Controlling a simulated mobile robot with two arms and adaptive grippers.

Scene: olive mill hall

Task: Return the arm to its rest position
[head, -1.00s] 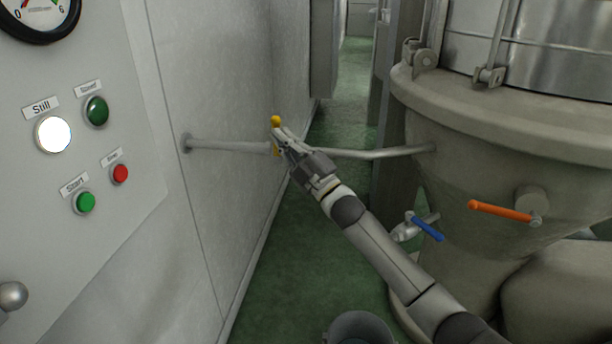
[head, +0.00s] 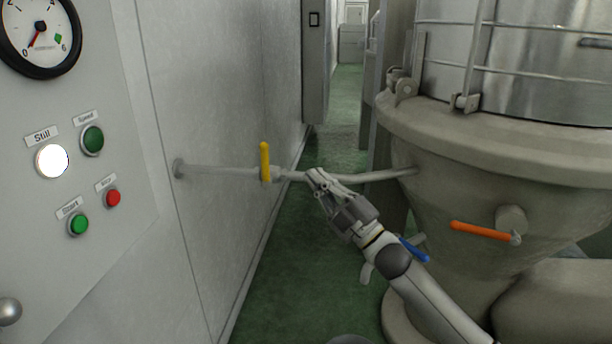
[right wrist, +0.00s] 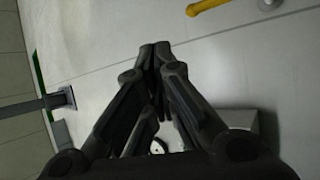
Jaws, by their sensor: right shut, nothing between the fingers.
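My right gripper (head: 317,178) is shut and empty. In the head view it appears in front of the thin pipe (head: 220,170), to the right of the yellow valve lever (head: 265,162). The lever stands upright, crosswise to the pipe. In the right wrist view the closed fingers (right wrist: 160,52) point at a pale wall with nothing between them. The yellow lever also shows at the top of the right wrist view (right wrist: 207,6), apart from the fingers. My left gripper is not in view.
A large steel vessel (head: 480,150) stands at right with an orange lever (head: 482,231) and a blue lever (head: 414,250) near my right arm. At left is a panel with a gauge (head: 40,32), a lit white lamp (head: 52,161) and buttons. Green floor (head: 300,275) lies between.

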